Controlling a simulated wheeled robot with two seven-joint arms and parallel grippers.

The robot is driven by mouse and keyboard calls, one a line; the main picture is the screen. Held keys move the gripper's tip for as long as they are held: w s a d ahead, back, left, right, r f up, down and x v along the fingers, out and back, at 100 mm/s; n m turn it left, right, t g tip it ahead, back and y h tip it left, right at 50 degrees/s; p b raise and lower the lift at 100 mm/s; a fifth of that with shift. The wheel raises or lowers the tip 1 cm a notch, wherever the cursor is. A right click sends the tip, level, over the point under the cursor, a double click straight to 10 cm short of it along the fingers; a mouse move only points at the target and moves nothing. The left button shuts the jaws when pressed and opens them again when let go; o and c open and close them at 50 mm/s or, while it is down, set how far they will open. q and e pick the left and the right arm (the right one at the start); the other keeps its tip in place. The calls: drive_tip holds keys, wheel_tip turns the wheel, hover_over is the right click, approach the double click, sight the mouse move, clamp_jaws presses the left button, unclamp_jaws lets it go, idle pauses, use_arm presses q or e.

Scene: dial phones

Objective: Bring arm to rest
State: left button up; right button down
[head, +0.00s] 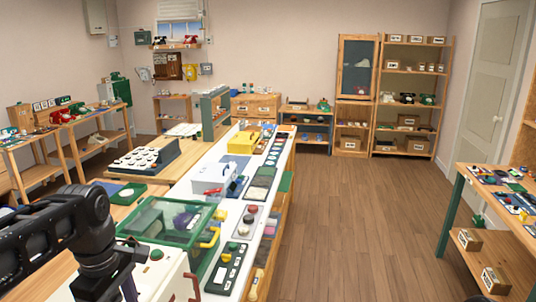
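My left arm (90,235) comes in from the left in the head view, with black links bending down over the near left end of the long counter. Its fingers cannot be made out, and the lower part of the arm runs toward the bottom edge. My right arm and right gripper are not in view. Next to the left arm stands a green-framed clear case (165,218) with yellow handles and something purple inside. A white box with a green button (158,255) is just in front of the arm's lower end.
The long counter (208,170) carries a white case (213,178), a yellow box (243,142) and several dark button panels. A table (510,215) with small parts stands at the right, and shelves (410,95) stand at the back. The wooden floor (360,215) between is clear.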

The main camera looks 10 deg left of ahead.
use_arm(q)
drive_tip(key=w+d+f+m+h, duration=0.15)
drive_tip(key=d+f, duration=0.25)
drive_tip(key=f, duration=0.4)
drive_tip(key=w+d+f+m, duration=0.2)
drive_tip(key=d+f+m, duration=0.15)
drive_tip(key=f, duration=0.35)
drive_tip(key=w+d+f+m+h, duration=0.15)
drive_tip(key=d+f, duration=0.25)
drive_tip(key=f, duration=0.4)
drive_tip(key=s+d+f+m+b, duration=0.2)
drive_tip(key=s+d+f+m, duration=0.2)
drive_tip(key=f, duration=0.8)
drive_tip(key=s+d+f+m+b, duration=0.2)
drive_tip(key=s+d+f+m, duration=0.2)
drive_tip(key=s+d+f, duration=0.5)
drive_tip(key=s+f, duration=0.3)
drive_tip(key=shift+s+f+h, duration=0.3)
drive_tip(key=shift+f+h, duration=0.1)
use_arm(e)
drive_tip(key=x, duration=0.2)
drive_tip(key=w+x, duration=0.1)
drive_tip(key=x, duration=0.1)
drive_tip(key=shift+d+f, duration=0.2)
use_arm(q)
drive_tip(key=shift+a+m, duration=0.1)
drive_tip(key=shift+m, duration=0.15)
drive_tip(key=shift+c, duration=0.4)
